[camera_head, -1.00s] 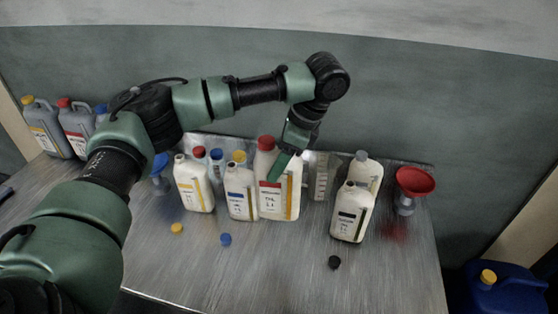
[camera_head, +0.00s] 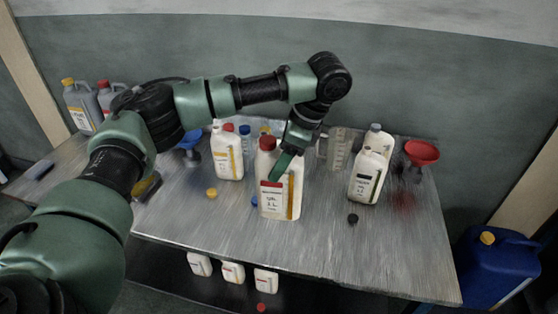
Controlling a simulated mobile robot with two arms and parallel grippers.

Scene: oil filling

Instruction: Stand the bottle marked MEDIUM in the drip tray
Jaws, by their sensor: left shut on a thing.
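A white bottle with a red cap and a red-topped label (camera_head: 272,197) is upright in my left gripper (camera_head: 281,165). The gripper is shut on its handle side, and the bottle appears in front of the other bottles. Its label is too blurred to read surely as MEDIUM. A white bottle with a yellow strip (camera_head: 228,158) stands behind it to the left, and a white bottle with a dark label (camera_head: 366,178) stands to the right. I cannot make out the drip tray. My right gripper is not in view.
A red funnel (camera_head: 422,152) and a clear jug (camera_head: 338,150) stand at the back of the metal table (camera_head: 350,250). Loose yellow (camera_head: 211,193) and black (camera_head: 352,219) caps lie on it. The front right is clear. A blue canister (camera_head: 495,265) is beyond the right edge.

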